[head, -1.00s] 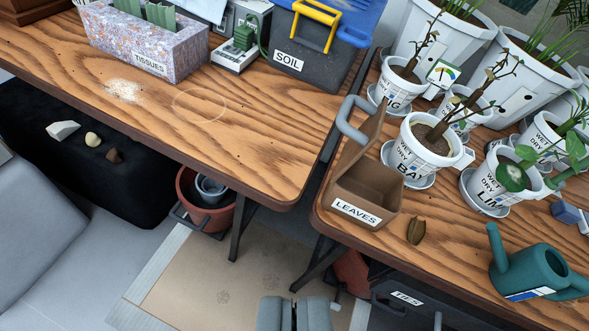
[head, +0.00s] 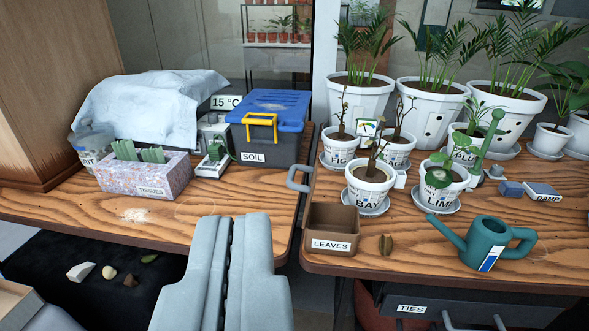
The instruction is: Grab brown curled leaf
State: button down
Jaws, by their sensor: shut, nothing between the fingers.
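The brown curled leaf (head: 386,245) lies on the right wooden table, near its front edge. It is just right of the brown box labelled LEAVES (head: 331,243) and left of the teal watering can (head: 488,242). My gripper (head: 237,222) is at the lower middle of the view, its two grey fingers together with nothing held. In the picture it is left of the leaf and apart from it, in front of the gap side of the left table.
Pots labelled BAY (head: 367,190) and LIME (head: 438,185) stand behind the leaf. A handle (head: 297,180) rises beside the LEAVES box. The left table carries a tissue box (head: 144,174) and a SOIL bin (head: 262,135). Bare wood shows around the leaf.

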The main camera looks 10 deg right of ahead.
aim_at(385, 244)
jog(key=j+z, duration=0.35)
jog(key=j, duration=0.2)
jog(key=j+z, duration=0.3)
jog(key=j, duration=0.2)
jog(key=k+j+z, duration=0.15)
jog(key=j+z, duration=0.2)
jog(key=j, duration=0.15)
